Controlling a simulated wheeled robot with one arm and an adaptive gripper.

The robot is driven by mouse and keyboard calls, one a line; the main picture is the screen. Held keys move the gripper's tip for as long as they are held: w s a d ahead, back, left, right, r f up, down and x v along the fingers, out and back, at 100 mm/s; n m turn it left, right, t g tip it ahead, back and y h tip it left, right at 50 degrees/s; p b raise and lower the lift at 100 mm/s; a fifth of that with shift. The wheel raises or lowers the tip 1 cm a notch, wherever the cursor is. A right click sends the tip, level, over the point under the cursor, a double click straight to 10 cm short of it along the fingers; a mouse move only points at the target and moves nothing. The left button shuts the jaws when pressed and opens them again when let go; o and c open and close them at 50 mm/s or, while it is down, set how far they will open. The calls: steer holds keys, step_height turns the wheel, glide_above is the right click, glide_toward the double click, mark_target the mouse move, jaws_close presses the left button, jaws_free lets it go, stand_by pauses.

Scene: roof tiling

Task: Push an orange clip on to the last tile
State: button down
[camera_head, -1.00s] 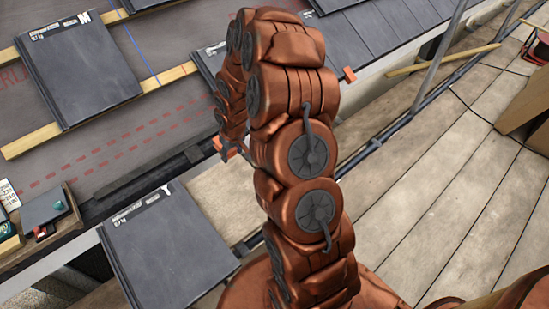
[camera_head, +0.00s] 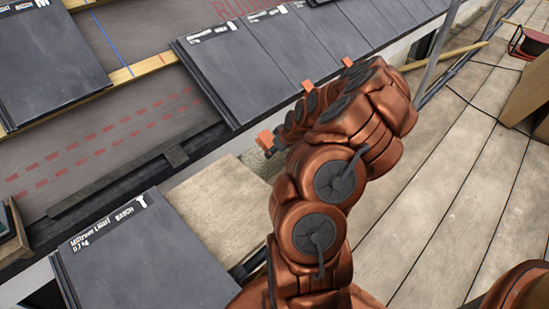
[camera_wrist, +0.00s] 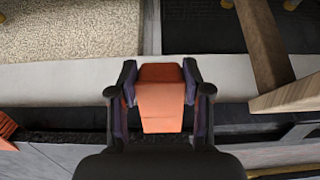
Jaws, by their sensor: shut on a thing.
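My gripper (camera_wrist: 160,98) is shut on an orange clip (camera_wrist: 161,100), which sits between its two dark fingers in the wrist view. In the head view the held clip (camera_head: 265,139) shows left of my wrist, below the eave edge of the laid row. The last laid tile (camera_head: 222,75) is dark grey and at the left end of that row. In the head view the held clip is apart from it. Two other orange clips, one (camera_head: 308,86) nearer and one (camera_head: 347,62) farther, are at the lower edge of the row. My arm hides part of the row's right side.
A loose grey tile (camera_head: 145,262) lies at lower left, and another (camera_head: 45,65) rests on the battens at upper left. Scaffold boards (camera_head: 450,200) lie to the right, with a metal pole (camera_head: 437,50). In the wrist view a pale strip (camera_wrist: 60,83) runs beyond the clip.

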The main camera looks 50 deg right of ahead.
mark_target(271, 138)
steer(key=shift+s+d+f, duration=0.1)
steer(key=shift+d+f, duration=0.4)
steer(key=shift+d, duration=0.05)
steer(key=shift+w+d+r, duration=0.2)
steer(key=shift+w+r, duration=0.5)
steer(key=shift+w, duration=0.3)
steer(key=shift+w+a+r, duration=0.1)
steer(key=shift+w+r, duration=0.2)
steer(key=shift+w, duration=0.2)
steer(key=shift+w+r, duration=0.25)
steer(key=shift+w, duration=0.35)
steer(key=shift+w+r, duration=0.65)
steer(key=shift+w, duration=0.3)
steer(key=shift+w+r, duration=0.6)
steer(key=shift+w, duration=0.35)
stand_by(2.6)
steer(key=shift+c, duration=2.1)
jaws_free()
steer(key=shift+s, duration=0.1)
